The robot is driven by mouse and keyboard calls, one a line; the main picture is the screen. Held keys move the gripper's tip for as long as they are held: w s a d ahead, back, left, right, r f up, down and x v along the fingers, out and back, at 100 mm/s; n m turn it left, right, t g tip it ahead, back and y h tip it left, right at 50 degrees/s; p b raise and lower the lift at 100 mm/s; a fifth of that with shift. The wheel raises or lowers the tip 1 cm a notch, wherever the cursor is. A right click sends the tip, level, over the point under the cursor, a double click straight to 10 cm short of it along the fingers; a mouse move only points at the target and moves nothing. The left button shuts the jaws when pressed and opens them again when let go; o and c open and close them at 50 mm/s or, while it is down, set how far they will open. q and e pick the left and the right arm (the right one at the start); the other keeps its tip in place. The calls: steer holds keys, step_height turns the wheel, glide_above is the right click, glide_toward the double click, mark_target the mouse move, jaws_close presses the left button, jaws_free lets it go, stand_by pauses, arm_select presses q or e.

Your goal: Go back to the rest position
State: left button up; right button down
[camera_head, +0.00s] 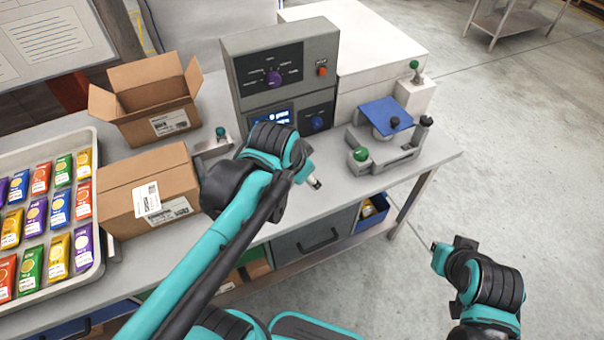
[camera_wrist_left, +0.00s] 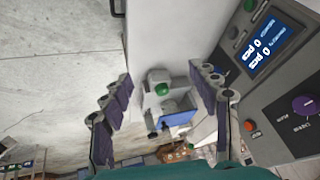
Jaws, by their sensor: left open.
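My left arm reaches in from the left over the table in the head view. Its gripper (camera_head: 313,182) hangs in front of the grey control box (camera_head: 285,50), short of the weigher. In the left wrist view the left gripper (camera_wrist_left: 160,85) has its two fingers spread wide with nothing between them. The weigher with a blue plate (camera_head: 386,116) lies beyond them, and its blue plate shows in the wrist view too (camera_wrist_left: 181,118). My right gripper (camera_head: 438,252) is at the lower right over the floor, off the table. Its fingers are too small to read.
An open carton (camera_head: 150,102) and a closed, labelled carton (camera_head: 115,190) stand left of my left arm. A tray (camera_head: 103,210) of coloured packets is at the far left. A white box (camera_head: 385,45) stands behind the weigher. The floor (camera_head: 535,150) at the right is clear.

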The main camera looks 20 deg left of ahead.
arm_select(q)
steer(key=shift+s+f, duration=0.1)
steer(key=shift+s, duration=0.05)
stand_by(0.4)
steer(key=s+a+f+n+t+b, duration=0.1)
steer(key=s+f+n, duration=0.4)
steer(key=s, duration=0.1)
steer(key=shift+s+a+t+b, duration=0.2)
steer(key=shift+a+t+b, duration=0.1)
steer(key=shift+a+b, duration=0.05)
